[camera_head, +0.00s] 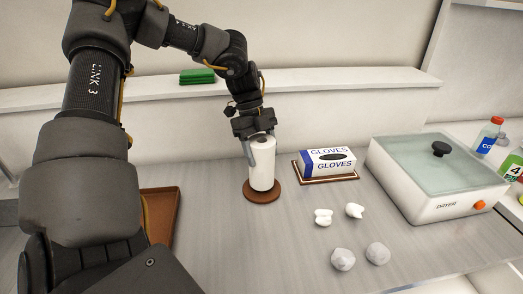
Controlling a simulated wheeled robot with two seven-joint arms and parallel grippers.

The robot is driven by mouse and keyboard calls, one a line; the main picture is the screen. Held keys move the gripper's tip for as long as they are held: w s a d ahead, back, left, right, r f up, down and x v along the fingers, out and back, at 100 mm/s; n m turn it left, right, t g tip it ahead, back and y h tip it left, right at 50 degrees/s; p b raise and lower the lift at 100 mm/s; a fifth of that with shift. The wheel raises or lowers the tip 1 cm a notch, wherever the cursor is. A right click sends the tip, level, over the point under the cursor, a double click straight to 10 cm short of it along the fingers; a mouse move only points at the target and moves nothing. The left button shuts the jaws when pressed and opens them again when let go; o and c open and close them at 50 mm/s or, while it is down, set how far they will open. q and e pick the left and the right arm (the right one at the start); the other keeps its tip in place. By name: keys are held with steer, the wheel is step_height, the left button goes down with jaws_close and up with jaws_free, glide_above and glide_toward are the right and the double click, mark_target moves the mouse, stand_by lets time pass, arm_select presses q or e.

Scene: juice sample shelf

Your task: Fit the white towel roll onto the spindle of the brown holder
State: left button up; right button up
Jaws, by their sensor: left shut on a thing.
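The white towel roll (263,172) stands upright over the round brown base of the holder (262,195), near the middle of the table. The spindle is hidden, so the roll appears to be around it. I cannot tell whether the roll's lower end touches the base. My left gripper (262,143) comes down from above and is shut on the upper part of the roll. My right gripper is not in view.
A gloves box (328,161) sits on a brown tray just right of the holder. A white lidded appliance (440,170) stands farther right. Several small white and grey lumps (343,259) lie in front. A brown tray (163,222) is at left. A green stack (197,76) rests on the back ledge.

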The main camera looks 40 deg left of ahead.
arm_select(q)
steer(key=shift+f+b, duration=0.75)
steer(key=shift+b, duration=0.05)
stand_by(0.6)
steer(key=shift+r, duration=0.1)
steer(key=o, duration=1.2)
